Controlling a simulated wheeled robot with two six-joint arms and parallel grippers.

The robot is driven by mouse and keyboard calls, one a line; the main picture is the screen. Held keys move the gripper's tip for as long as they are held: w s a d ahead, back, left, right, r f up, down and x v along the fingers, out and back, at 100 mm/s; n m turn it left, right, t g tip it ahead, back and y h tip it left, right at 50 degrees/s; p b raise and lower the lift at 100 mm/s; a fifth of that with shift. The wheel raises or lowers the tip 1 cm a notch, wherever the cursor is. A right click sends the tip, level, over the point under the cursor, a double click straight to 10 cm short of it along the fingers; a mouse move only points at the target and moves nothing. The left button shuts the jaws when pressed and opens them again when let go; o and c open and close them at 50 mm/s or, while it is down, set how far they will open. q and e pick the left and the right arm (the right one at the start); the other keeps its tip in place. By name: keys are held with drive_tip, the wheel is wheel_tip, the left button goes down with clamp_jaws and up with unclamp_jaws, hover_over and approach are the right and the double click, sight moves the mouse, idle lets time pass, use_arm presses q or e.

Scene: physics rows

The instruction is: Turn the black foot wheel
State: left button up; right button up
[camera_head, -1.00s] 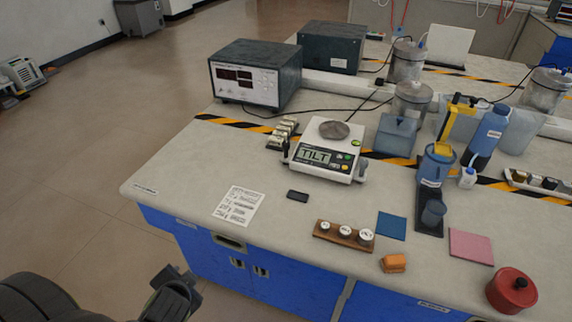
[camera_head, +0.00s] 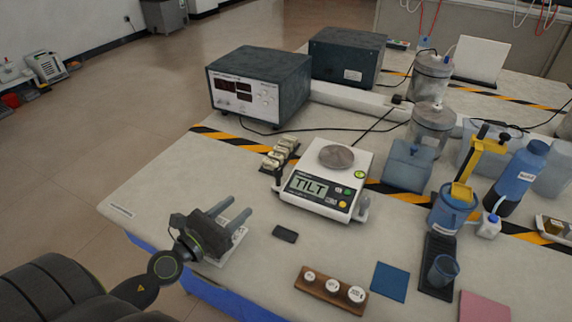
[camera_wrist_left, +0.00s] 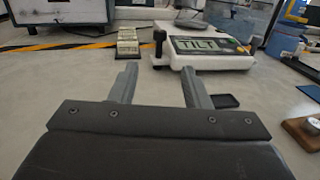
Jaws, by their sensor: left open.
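The white balance (camera_head: 345,185) stands on the bench with TILT on its display; it also shows in the left wrist view (camera_wrist_left: 210,60). The black foot wheel (camera_head: 279,177) is at its left front corner. In the left wrist view the wheel (camera_wrist_left: 159,38) stands upright beyond the fingertips, roughly centred between them. My left gripper (camera_head: 238,207) is open and empty, low over the bench front, left of and nearer than the balance. Its two fingers (camera_wrist_left: 160,72) point toward the wheel, with a gap between. My right gripper is not in view.
Small stacked blocks (camera_head: 280,152) stand just left of the balance. A small dark pad (camera_head: 285,234) lies before it. A wooden weight holder (camera_head: 331,291) is at the front. A grey instrument box (camera_head: 260,85) is behind. The bench between gripper and wheel looks clear.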

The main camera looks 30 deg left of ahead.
sight(275, 174)
use_arm(q)
drive_tip(key=w, duration=0.1)
drive_tip(key=w+p, duration=0.1)
drive_tip(key=w, duration=0.1)
drive_tip(key=shift+w+d+r+p, duration=0.1)
drive_tip(key=shift+d+r+p, duration=0.15)
drive_tip(key=shift+r+p, duration=0.15)
drive_tip(key=w, duration=0.2)
drive_tip(key=w+p, duration=0.1)
drive_tip(key=w, duration=0.2)
drive_tip(key=w+d, duration=0.1)
drive_tip(key=w, duration=0.1)
drive_tip(key=shift+w+d+f, duration=0.1)
drive_tip(key=shift+w+f, duration=0.1)
drive_tip(key=shift+w, duration=0.2)
drive_tip(key=w, duration=0.4)
drive_tip(key=shift+d+f, duration=0.1)
drive_tip(key=shift+d, duration=0.15)
drive_tip(key=shift+w+d, duration=0.1)
drive_tip(key=shift+w, duration=0.6)
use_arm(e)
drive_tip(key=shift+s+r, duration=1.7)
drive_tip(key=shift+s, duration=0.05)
use_arm(q)
clamp_jaws()
drive_tip(key=shift+p, duration=0.35)
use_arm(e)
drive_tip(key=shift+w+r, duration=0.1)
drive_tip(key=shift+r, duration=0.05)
